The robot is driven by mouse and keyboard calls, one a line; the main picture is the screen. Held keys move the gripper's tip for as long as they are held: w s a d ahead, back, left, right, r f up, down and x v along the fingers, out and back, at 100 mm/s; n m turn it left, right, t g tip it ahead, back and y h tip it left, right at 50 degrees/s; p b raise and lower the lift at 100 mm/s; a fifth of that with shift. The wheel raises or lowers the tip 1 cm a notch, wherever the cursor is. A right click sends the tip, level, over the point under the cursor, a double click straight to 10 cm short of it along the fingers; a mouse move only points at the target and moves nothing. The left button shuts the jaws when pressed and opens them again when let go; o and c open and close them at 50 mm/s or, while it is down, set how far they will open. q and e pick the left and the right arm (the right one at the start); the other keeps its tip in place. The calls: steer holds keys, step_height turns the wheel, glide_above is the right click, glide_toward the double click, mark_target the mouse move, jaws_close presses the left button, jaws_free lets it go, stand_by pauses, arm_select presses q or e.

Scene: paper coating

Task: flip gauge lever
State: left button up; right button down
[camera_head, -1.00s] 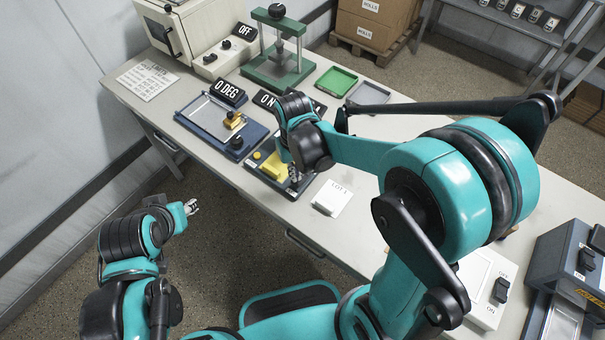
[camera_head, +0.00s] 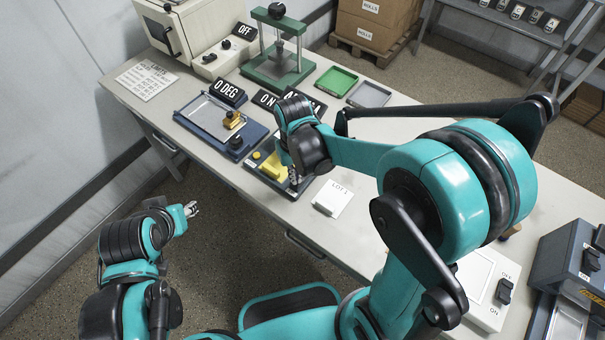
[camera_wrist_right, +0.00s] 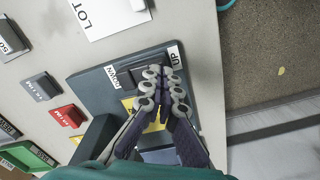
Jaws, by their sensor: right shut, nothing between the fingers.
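The gauge (camera_head: 252,168) is a dark base with a yellow part (camera_head: 272,166), near the front edge of the bench. In the right wrist view its dark panel (camera_wrist_right: 97,82) carries a dark lever switch (camera_wrist_right: 150,73) between the labels DOWN and UP. My right gripper (camera_wrist_right: 164,84) is shut and empty, its fingertips at the lever's near side. They overlap the lever in the picture; I cannot tell whether they touch. Which way the lever is tipped is unclear. In the head view my right gripper (camera_head: 294,182) is partly hidden by its wrist. My left gripper (camera_head: 191,209) hangs off the bench's front.
A blue device (camera_head: 218,125) stands left of the gauge, a green press (camera_head: 280,65) behind. A white LOT card (camera_head: 333,198) lies right of it. Green (camera_head: 337,80) and grey (camera_head: 369,95) trays sit farther back. Coloured labelled blocks, including a red one (camera_wrist_right: 68,116), lie beside the gauge.

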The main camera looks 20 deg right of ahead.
steer(key=shift+f, duration=0.35)
steer(key=shift+r, duration=0.45)
step_height(320, 180, up, 6)
steer(key=p, duration=0.5)
steer(key=shift+r, duration=0.15)
steer(key=shift+s+d+r, duration=0.1)
steer(key=shift+d, duration=0.05)
steer(key=s+d+r+m+t+b, duration=0.1)
steer(key=s+d+r+t+b, duration=0.3)
steer(key=s+d+t, duration=0.2)
steer(key=shift+s+d+m+t+b, duration=0.35)
steer(key=shift+s+t, duration=0.25)
steer(key=shift+s, duration=0.5)
